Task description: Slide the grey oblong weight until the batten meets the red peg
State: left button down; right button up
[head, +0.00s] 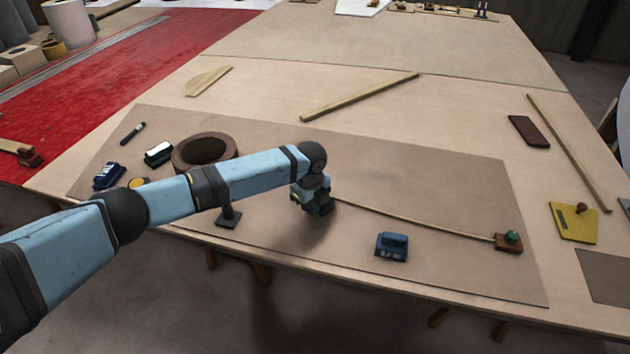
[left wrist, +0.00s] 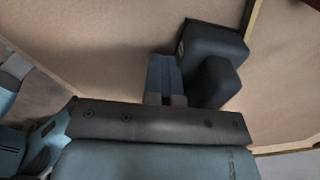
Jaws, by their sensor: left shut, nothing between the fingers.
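My left gripper (head: 300,196) points down at the mat, shut and empty; its closed fingers (left wrist: 165,78) show in the left wrist view. A dark grey, stepped weight (left wrist: 212,62) stands just right of the fingers there, very close; I cannot tell if they touch. In the head view the weight (head: 321,204) is partly hidden by my gripper. A thin pale batten (head: 420,221) runs from beside the weight to a brown block with a green knob (head: 509,242). My arm hides part of the batten's left side. I cannot make out a red peg. My right gripper is not in view.
A blue weight (head: 392,246) sits in front of the batten. A dark stand (head: 229,217), a brown ring (head: 204,151) and several small items lie near my arm. A loose wooden strip (head: 360,97) lies behind. The mat's right part (head: 440,180) is clear.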

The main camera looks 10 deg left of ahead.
pick_arm(q)
jog(key=shift+w+b, duration=0.45)
jog(key=shift+w, duration=0.35)
jog(key=shift+w+b, duration=0.55)
jog(key=shift+w, duration=0.35)
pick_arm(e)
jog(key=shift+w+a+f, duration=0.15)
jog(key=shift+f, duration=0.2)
pick_arm(q)
jog(key=shift+s+r, duration=0.1)
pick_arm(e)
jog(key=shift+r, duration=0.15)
pick_arm(q)
jog(key=shift+s+r+p, duration=0.2)
jog(key=shift+s+p, duration=0.2)
jog(key=shift+p, duration=0.55)
jog(key=shift+s+r+p, duration=0.2)
jog(key=shift+s+p, duration=0.85)
jog(key=shift+p, duration=0.4)
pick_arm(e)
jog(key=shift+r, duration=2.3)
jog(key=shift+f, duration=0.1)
